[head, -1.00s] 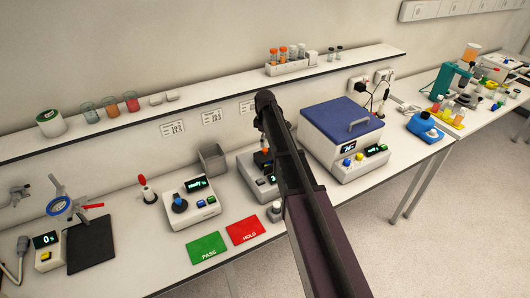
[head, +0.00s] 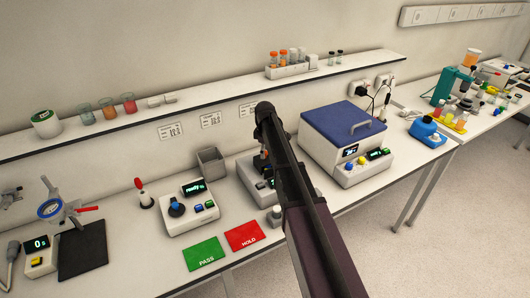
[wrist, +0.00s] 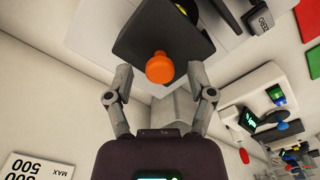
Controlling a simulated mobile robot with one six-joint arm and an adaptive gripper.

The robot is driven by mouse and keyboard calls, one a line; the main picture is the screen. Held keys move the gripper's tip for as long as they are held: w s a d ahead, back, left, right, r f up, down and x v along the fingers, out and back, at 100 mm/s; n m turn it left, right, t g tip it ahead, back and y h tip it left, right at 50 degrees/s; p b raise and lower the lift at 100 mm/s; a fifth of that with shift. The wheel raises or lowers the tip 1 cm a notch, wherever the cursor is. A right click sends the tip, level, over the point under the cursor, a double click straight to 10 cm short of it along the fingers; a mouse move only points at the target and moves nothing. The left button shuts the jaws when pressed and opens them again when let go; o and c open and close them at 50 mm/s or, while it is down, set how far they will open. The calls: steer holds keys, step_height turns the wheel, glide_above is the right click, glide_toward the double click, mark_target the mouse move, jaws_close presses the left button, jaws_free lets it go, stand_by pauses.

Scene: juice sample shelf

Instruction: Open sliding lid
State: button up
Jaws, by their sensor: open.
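A dark lid (wrist: 150,28) with an orange knob (wrist: 160,68) shows at the top of the wrist view; it appears to be the sliding lid. In the head view its small grey-white device (head: 248,170) sits on the bench, largely hidden behind my arm. My gripper (wrist: 160,72) is open, with one finger to each side of the orange knob in the picture. A gap shows between the knob and both fingers. I cannot tell whether the fingers are level with the knob in depth.
A white machine with a blue lid (head: 348,121) stands right of my arm. A white device with a dark-blue knob (head: 187,208) and a grey bin (head: 210,163) stand left. Green PASS (head: 204,253) and red HOLD (head: 245,236) cards lie in front. A shelf (head: 215,95) runs behind.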

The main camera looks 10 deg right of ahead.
jaws_close()
steer(key=shift+w+a, duration=0.35)
steer(key=shift+w, duration=0.65)
steer(key=shift+w+a, duration=0.3)
steer(key=shift+w, duration=0.7)
steer(key=shift+w+a, duration=0.35)
steer(key=shift+w, duration=0.65)
jaws_free()
steer(key=shift+s, duration=0.15)
